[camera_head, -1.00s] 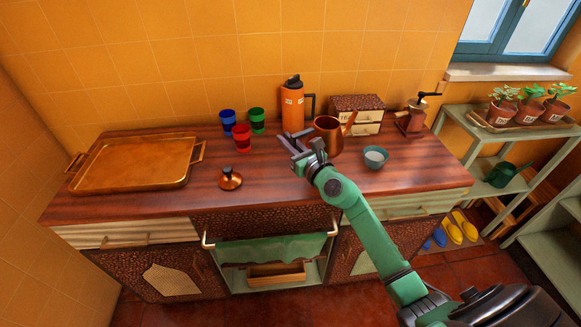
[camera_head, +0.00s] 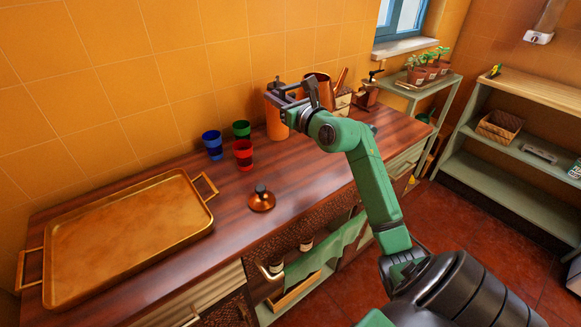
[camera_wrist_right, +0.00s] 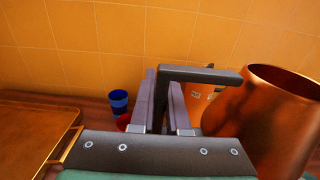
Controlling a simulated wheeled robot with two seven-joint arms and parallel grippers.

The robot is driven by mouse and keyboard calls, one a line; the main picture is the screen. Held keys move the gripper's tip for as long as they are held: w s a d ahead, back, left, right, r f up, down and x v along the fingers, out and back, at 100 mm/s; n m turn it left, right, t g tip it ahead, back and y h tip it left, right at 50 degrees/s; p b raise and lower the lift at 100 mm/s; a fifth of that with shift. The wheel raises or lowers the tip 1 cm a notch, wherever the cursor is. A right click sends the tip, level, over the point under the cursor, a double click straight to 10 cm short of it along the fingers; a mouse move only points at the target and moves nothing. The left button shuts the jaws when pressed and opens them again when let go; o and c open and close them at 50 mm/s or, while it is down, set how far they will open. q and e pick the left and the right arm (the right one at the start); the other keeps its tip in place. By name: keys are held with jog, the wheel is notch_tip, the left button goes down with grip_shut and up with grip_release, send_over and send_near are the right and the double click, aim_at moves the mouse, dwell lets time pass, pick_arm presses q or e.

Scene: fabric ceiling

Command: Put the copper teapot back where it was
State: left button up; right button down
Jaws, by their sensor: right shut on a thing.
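The copper teapot (camera_head: 318,86) is held up above the counter, in front of the back wall and partly hidden by my right gripper (camera_head: 288,97). In the right wrist view, its round, open-topped copper body (camera_wrist_right: 272,122) fills the right side. My right gripper (camera_wrist_right: 164,100) is shut on the teapot's dark handle, which runs right from the fingers to the body. The spout points up to the right in the head view. A copper lid (camera_head: 262,201) with a black knob lies on the counter. My left gripper is not in view.
A brass tray (camera_head: 130,240) covers the counter's left end. A coffee grinder (camera_head: 368,92) is at right. Bare counter surrounds the lid.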

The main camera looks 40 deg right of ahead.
jog(key=f+b, duration=0.2)
jog(key=f, duration=0.4)
jog(key=f+b, duration=0.3)
jog(key=f, duration=0.4)
jog(key=d+f+b, duration=0.1)
jog(key=f+b, duration=0.1)
jog(key=f, duration=0.4)
jog(key=shift+s+f+b, duration=0.15)
jog(key=shift+b, duration=0.2)
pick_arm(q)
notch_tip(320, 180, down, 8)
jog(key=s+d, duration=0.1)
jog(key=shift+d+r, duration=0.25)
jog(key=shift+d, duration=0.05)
pick_arm(e)
jog(key=shift+a, duration=0.1)
jog(key=c, duration=0.9)
grip_release()
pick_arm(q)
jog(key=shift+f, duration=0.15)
